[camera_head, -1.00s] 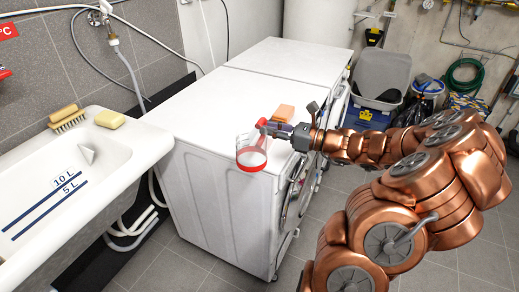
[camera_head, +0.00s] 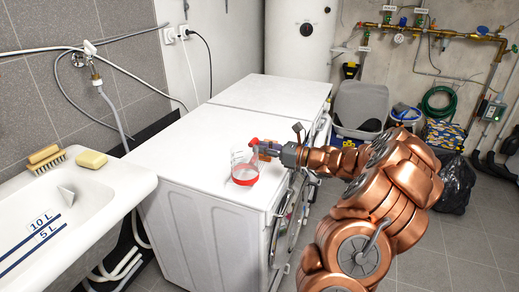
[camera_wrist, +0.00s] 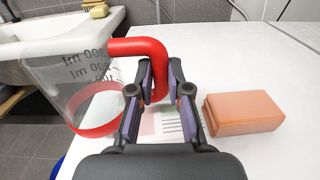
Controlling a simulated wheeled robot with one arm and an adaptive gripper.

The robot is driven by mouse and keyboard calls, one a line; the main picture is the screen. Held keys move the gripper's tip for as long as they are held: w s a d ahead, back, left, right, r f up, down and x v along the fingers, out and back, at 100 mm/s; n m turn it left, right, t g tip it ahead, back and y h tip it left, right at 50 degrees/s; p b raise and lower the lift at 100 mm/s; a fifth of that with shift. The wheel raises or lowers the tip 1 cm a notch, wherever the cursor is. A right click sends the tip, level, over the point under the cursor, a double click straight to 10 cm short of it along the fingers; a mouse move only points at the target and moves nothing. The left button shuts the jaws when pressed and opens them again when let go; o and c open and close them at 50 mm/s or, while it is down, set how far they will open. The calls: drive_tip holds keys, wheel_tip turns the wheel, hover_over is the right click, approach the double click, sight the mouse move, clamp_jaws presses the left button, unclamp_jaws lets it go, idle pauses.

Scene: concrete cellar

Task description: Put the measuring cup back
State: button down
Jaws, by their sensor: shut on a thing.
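The clear measuring cup (camera_head: 238,158) has a red base and a red handle. In the head view it shows over the white washing machine top (camera_head: 205,130), near the front edge. I cannot tell whether its base touches the top. My gripper (camera_head: 262,149) comes from the right and is shut on the handle. In the wrist view the fingers of my gripper (camera_wrist: 160,80) pinch the lower end of the red handle (camera_wrist: 140,47), with the cup body (camera_wrist: 70,75) to the left.
An orange block (camera_wrist: 245,112) lies on the machine top, right of my gripper. A sink (camera_head: 105,190) with a brush (camera_head: 45,158) and a yellow sponge (camera_head: 91,159) stands at left. A grey tub (camera_head: 358,105) is behind. The machine's far top is clear.

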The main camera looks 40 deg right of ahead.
drive_tip(key=shift+w+d+f+p, duration=0.15)
drive_tip(key=shift+w+d+f, duration=0.2)
drive_tip(key=shift+w+f, duration=0.35)
drive_tip(key=shift+w+d+f+p, duration=0.2)
drive_tip(key=shift+w+d+f, duration=0.1)
drive_tip(key=shift+w+f, duration=0.3)
drive_tip(key=shift+w+d+f+p, duration=0.15)
drive_tip(key=shift+w+d+f, duration=0.2)
drive_tip(key=shift+w+f, duration=0.35)
drive_tip(key=c, duration=1.1)
unclamp_jaws()
drive_tip(key=shift+s+d+r, duration=0.1)
drive_tip(key=shift+s+d, duration=0.05)
drive_tip(key=b+v, duration=0.1)
drive_tip(key=v, duration=1)
drive_tip(key=shift+s, duration=0.25)
